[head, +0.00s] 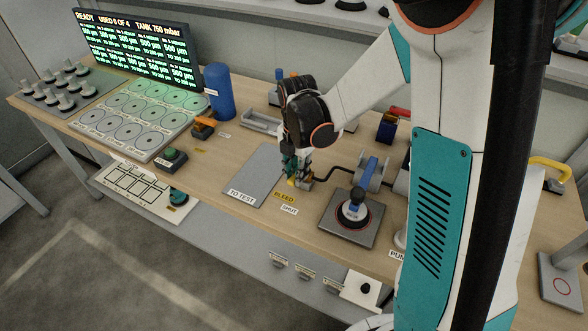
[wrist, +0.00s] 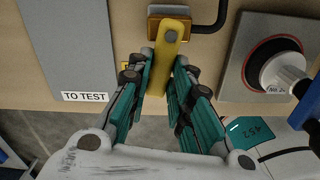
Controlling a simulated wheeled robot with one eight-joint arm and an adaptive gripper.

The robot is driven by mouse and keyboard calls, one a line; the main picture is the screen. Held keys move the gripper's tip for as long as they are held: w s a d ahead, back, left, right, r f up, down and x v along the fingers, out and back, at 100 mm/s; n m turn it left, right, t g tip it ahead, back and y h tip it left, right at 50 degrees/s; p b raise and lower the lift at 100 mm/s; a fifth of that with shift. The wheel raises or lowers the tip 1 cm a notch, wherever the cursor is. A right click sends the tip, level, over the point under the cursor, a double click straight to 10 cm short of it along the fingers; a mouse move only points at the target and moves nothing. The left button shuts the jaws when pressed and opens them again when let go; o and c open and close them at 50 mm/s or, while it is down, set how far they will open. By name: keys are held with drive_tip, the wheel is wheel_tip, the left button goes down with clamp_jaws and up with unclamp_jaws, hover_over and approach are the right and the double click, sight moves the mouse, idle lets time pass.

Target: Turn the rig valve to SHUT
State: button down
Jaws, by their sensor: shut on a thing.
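The rig valve has a brass body (wrist: 185,25) and a flat yellow lever (wrist: 168,45) with a round pivot at its top. In the wrist view the lever points down the picture, toward the bench's front edge. My gripper (wrist: 166,65) is shut on the lever, with teal fingers on both sides of it. In the head view my gripper (head: 292,166) is low over the valve, and the lever shows only in part. A yellow BLEED label (head: 284,197) and a white SHUT label (head: 289,210) lie in front of the valve.
A grey TO TEST plate (head: 256,175) lies left of the valve. A black pipe (head: 340,170) runs right from it. A grey base with a blue-handled knob (head: 353,208) stands close on the right.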

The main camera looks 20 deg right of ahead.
drive_tip(key=shift+s+d+n, duration=0.15)
drive_tip(key=shift+n, duration=0.4)
drive_tip(key=shift+s+d+n, duration=0.15)
drive_tip(key=shift+n, duration=0.4)
drive_tip(key=c, duration=1.4)
unclamp_jaws()
drive_tip(key=shift+c, duration=0.2)
wheel_tip(320, 180, up, 12)
